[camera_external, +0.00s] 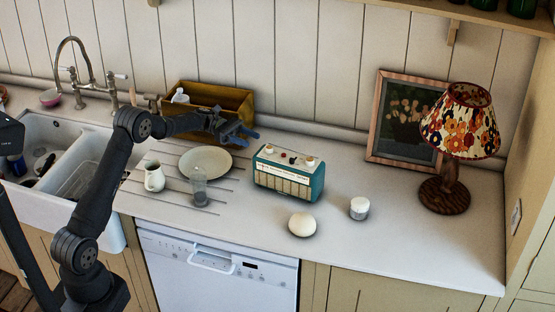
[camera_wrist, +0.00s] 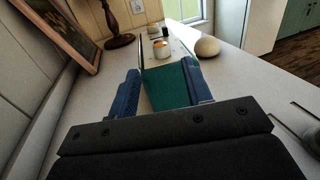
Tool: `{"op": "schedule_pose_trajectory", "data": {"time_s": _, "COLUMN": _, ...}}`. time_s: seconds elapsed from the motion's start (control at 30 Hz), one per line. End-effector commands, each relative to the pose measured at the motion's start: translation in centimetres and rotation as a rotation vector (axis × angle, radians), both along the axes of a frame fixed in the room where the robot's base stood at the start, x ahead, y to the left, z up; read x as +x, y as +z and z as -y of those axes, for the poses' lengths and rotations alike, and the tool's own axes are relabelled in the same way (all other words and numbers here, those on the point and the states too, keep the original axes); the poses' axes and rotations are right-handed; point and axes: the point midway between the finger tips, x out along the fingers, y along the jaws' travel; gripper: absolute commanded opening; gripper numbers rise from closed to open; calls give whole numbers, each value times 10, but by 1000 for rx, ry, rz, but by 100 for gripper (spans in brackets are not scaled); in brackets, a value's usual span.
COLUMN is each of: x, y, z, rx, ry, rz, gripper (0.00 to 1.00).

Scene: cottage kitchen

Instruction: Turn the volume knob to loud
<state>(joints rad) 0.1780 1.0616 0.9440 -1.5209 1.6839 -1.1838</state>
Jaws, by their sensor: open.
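A teal and cream radio (camera_external: 288,175) stands on the worktop, right of centre in the external view. On its top are a left cream knob (camera_external: 268,149), a right cream knob (camera_external: 310,162) and small red and dark controls between them. I cannot tell which is the volume knob, or its setting. My gripper (camera_external: 243,134) is open and empty, to the left of the radio and higher than the worktop, apart from the knobs.
A white plate (camera_external: 206,162), a jug (camera_external: 154,176) and a glass (camera_external: 199,186) stand left of the radio. A wooden box (camera_external: 240,103) is behind. A white round object (camera_external: 302,224), small jar (camera_external: 359,208), lamp (camera_external: 445,192) and framed picture (camera_external: 376,148) are to the right.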

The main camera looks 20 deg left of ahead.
Motion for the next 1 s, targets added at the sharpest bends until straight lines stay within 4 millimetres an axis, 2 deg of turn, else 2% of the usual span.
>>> {"op": "schedule_pose_trajectory", "data": {"time_s": 0.17, "x": -5, "y": 8, "z": 8, "rx": -33, "ry": 62, "rz": 5, "gripper": 45}}
{"op": "schedule_pose_trajectory", "data": {"time_s": 0.3, "x": -17, "y": 20, "z": 19, "rx": -87, "ry": 223, "rz": 14, "gripper": 45}}
{"op": "schedule_pose_trajectory", "data": {"time_s": 0.43, "x": -32, "y": 24, "z": 22, "rx": -100, "ry": 413, "rz": 16, "gripper": 45}}
{"op": "schedule_pose_trajectory", "data": {"time_s": 0.6, "x": -54, "y": 14, "z": 13, "rx": -57, "ry": 619, "rz": 8, "gripper": 45}}
{"op": "schedule_pose_trajectory", "data": {"time_s": 0.73, "x": -66, "y": 6, "z": 5, "rx": -18, "ry": 708, "rz": 1, "gripper": 45}}
{"op": "schedule_pose_trajectory", "data": {"time_s": 0.87, "x": -71, "y": 1, "z": 3, "rx": 1, "ry": 743, "rz": -2, "gripper": 45}}
{"op": "schedule_pose_trajectory", "data": {"time_s": 1.0, "x": -66, "y": 0, "z": 14, "rx": 4, "ry": 746, "rz": -1, "gripper": 45}}
